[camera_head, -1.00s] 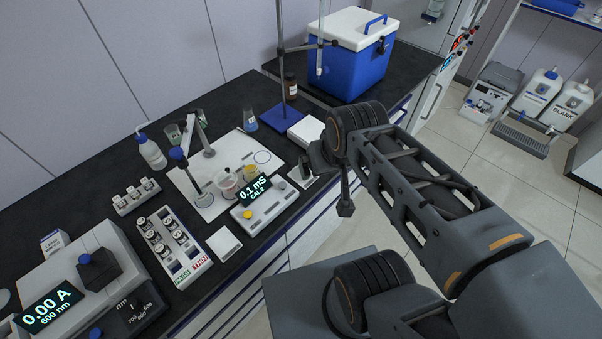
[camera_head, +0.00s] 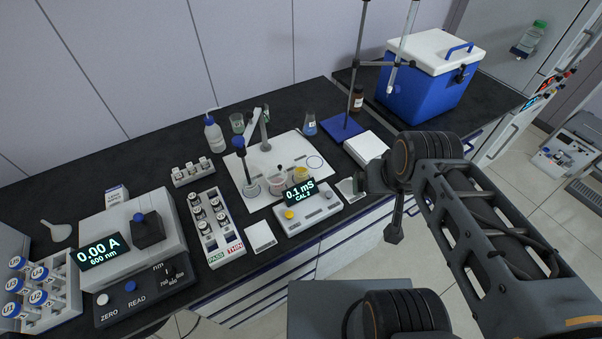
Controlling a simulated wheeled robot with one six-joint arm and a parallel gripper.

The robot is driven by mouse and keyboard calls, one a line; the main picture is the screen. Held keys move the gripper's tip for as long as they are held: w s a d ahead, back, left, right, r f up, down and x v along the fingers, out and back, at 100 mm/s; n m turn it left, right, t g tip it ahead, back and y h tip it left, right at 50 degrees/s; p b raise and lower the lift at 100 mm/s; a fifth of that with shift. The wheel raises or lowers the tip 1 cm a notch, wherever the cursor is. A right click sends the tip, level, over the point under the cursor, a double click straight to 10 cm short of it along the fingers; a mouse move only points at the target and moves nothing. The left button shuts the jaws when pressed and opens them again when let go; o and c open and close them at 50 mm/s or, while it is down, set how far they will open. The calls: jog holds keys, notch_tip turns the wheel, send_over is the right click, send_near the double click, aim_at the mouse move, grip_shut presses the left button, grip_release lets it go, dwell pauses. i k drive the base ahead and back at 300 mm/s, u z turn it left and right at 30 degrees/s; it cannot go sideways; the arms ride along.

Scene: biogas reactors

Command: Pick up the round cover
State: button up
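I cannot make out a clearly round cover on the bench. The nearest cover-like thing is a dark, square-looking lid (camera_head: 147,229) with a blue knob, on the photometer (camera_head: 110,232) that reads 0.00 A. A pale funnel-shaped piece (camera_head: 58,231) lies to the left of the photometer. My gripper (camera_head: 394,236) hangs at the end of my folded arm, past the bench's front edge and far right of the lid. It touches nothing I can see, and its fingers are too small and dark to read.
A rack of capped vials (camera_head: 214,222), a meter (camera_head: 309,208) and a white mat (camera_head: 296,150) with stands and cups fill the middle of the bench. A blue cooler (camera_head: 425,92) stands at the back right. Bare black bench (camera_head: 75,185) shows behind the photometer.

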aim_at(345, 186)
jog(key=u, duration=4)
jog(key=k, duration=1.9)
jog(key=z, duration=1.4)
